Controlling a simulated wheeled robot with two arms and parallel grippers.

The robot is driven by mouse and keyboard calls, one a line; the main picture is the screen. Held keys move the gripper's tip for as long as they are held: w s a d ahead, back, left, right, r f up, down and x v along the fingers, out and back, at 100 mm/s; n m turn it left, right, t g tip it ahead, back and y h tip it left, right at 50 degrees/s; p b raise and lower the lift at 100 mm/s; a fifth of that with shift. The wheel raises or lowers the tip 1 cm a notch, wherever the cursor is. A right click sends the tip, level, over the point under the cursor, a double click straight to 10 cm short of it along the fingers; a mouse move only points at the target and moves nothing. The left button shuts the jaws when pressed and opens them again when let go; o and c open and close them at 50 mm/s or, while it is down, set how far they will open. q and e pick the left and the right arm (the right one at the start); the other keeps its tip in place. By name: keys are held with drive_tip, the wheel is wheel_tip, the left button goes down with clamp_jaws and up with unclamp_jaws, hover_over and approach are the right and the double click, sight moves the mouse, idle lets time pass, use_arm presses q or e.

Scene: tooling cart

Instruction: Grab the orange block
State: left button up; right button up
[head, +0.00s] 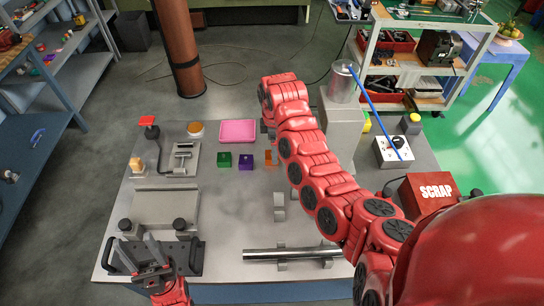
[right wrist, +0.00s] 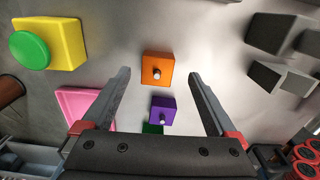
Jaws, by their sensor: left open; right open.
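The orange block (head: 270,158) stands on the grey cart top at the right end of a row with a purple block (head: 246,161) and a green block (head: 224,160). In the right wrist view the orange block (right wrist: 154,64), with a pale knob, shows between the spread fingers of my right gripper (right wrist: 160,74), touching neither. The purple block (right wrist: 163,112) shows closer to the palm. In the head view my right arm arches over the cart and its gripper is mostly hidden. My left gripper (head: 138,247) is open and empty at the cart's front left.
A pink tray (head: 238,131) lies behind the row. A metal rod (head: 290,254) rests on supports at the front. A red SCRAP bin (head: 430,193) and a white box (head: 393,152) stand right. Bare cart surface lies in front of the blocks.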

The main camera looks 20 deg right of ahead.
drive_tip(key=f, duration=0.1)
drive_tip(key=f+p, duration=0.1)
drive_tip(key=f, duration=0.1)
drive_tip(key=shift+w+a+f+p, duration=0.25)
drive_tip(key=shift+a+p, duration=0.05)
drive_tip(key=shift+f, duration=0.4)
clamp_jaws()
drive_tip(key=shift+r, duration=0.1)
